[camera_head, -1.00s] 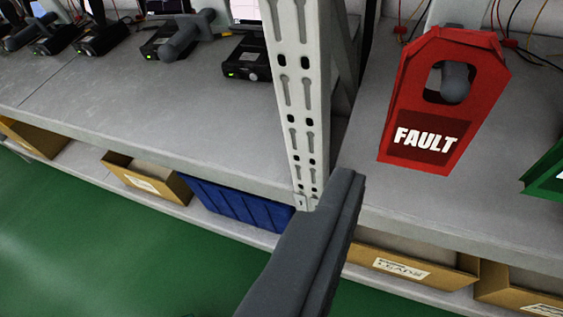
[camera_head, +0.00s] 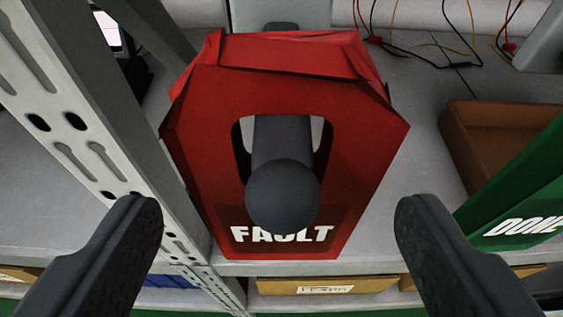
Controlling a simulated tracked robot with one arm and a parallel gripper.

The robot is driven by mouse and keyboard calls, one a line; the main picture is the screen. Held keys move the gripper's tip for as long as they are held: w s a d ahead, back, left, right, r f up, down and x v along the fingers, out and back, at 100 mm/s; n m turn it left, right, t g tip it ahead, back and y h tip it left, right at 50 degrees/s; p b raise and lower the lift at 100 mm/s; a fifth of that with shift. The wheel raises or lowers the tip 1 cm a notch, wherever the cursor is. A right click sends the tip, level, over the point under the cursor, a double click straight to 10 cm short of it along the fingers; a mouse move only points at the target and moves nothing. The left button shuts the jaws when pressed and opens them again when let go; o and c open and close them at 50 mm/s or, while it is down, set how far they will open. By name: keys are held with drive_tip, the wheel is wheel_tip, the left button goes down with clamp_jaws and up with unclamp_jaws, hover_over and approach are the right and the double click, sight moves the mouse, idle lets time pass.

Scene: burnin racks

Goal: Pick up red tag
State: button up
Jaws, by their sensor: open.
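The red tag (camera_head: 205,150) with the white word FAULT hangs in the middle of the camera view. A dark grey peg with a round knob (camera_head: 283,197) comes through the tag's cut-out, and the knob covers part of the lettering. My gripper (camera_head: 278,225) is open, with one dark finger at the lower left and one at the lower right. The tag lies between and beyond the fingers, and neither finger appears to touch it.
A perforated grey rack upright (camera_head: 95,120) stands close on the left. A green DONE panel (camera_head: 520,195) and a brown tray (camera_head: 495,140) are on the right. Wires lie on the shelf behind. A labelled cardboard bin (camera_head: 328,286) sits below.

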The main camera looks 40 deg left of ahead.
drive_tip(key=shift+f+x, duration=0.2)
drive_tip(key=shift+x, duration=1.65)
drive_tip(key=shift+s+d, duration=0.1)
drive_tip(key=shift+c, duration=0.3)
drive_tip(key=c, duration=1)
drive_tip(key=shift+r, duration=0.1)
drive_tip(key=shift+r, duration=0.45)
drive_tip(key=s+d, duration=0.3)
drive_tip(key=s, duration=0.2)
drive_tip(key=s+d+p, duration=0.1)
drive_tip(key=s+d, duration=0.6)
drive_tip(key=s, duration=0.2)
drive_tip(key=shift+s+d+r, duration=0.3)
drive_tip(key=shift+r, duration=0.1)
